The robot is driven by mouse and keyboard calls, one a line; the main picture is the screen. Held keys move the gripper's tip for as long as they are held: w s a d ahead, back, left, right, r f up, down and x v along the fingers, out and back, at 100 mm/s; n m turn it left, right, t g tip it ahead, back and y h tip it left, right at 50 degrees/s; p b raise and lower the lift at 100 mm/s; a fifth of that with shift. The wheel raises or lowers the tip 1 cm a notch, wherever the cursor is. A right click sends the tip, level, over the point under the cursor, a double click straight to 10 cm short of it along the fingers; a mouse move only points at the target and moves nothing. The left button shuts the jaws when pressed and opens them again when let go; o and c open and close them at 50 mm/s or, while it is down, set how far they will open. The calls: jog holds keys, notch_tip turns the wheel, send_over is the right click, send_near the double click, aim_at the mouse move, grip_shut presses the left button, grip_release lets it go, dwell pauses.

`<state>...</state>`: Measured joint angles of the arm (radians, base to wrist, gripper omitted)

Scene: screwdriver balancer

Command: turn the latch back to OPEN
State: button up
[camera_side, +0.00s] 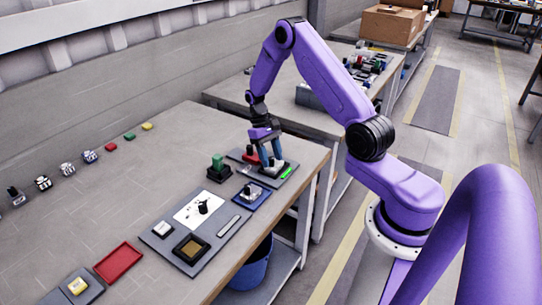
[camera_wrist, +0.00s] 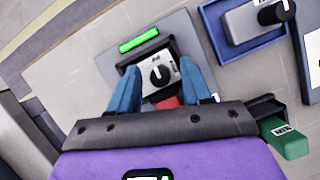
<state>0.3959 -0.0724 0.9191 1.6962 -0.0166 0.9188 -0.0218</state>
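The latch looks like a black knob (camera_wrist: 160,71) with a pale pointer mark on a light grey block, set in a dark holder on a grey board. The block (camera_side: 274,169) also shows in the side view, partly hidden by my fingers. My gripper (camera_wrist: 160,68) is low over it, its two blue fingers wide apart, one on each side of the block. In the side view my gripper (camera_side: 270,160) points down. I cannot tell whether the fingers touch the block. No OPEN lettering is readable. A lit green bar (camera_wrist: 138,40) is beside the holder.
A red piece (camera_wrist: 168,103) is close to the fingers. A green block (camera_wrist: 287,142) stands nearby. A blue tray (camera_wrist: 240,48) holds another grey block with a knob. A grey board (camera_side: 160,240) and a red tray (camera_side: 118,262) are nearer the camera.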

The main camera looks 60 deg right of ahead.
jog(key=v, duration=1.7)
jog(key=shift+r, duration=0.15)
jog(key=shift+w, duration=0.1)
